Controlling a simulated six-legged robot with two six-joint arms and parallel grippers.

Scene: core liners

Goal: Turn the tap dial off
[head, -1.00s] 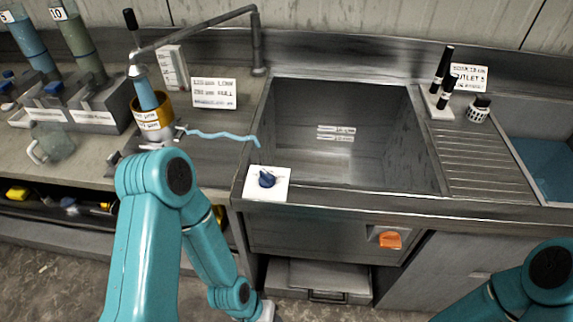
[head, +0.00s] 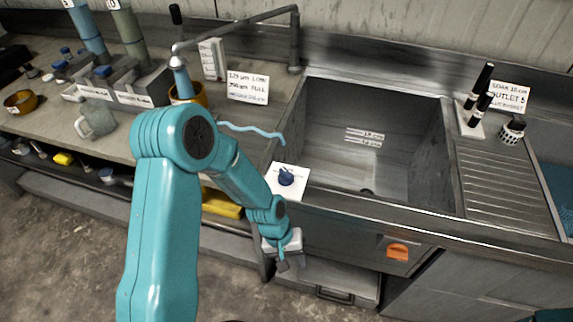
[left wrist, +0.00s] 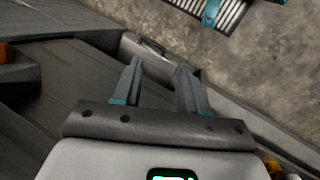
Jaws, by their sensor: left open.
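A dark blue knob (head: 286,178) sits on a white square plate (head: 299,190) at the sink's front left corner. An orange knob (head: 397,251) is on the sink's front panel. I cannot tell by a label which of them is the tap dial. My left gripper (head: 285,264) points down in front of the cabinet, below the blue knob and left of the orange one, touching neither. In the left wrist view its two fingers (left wrist: 159,70) are apart with nothing between them. My right gripper is out of view.
The steel sink (head: 335,130) has a pipe spout (head: 295,40) at its back left. A grey jug (head: 97,119) and a yellow-brown bowl (head: 20,101) stand on the left bench. Dark bottles (head: 479,88) stand right of the sink. Floor is free at the lower left.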

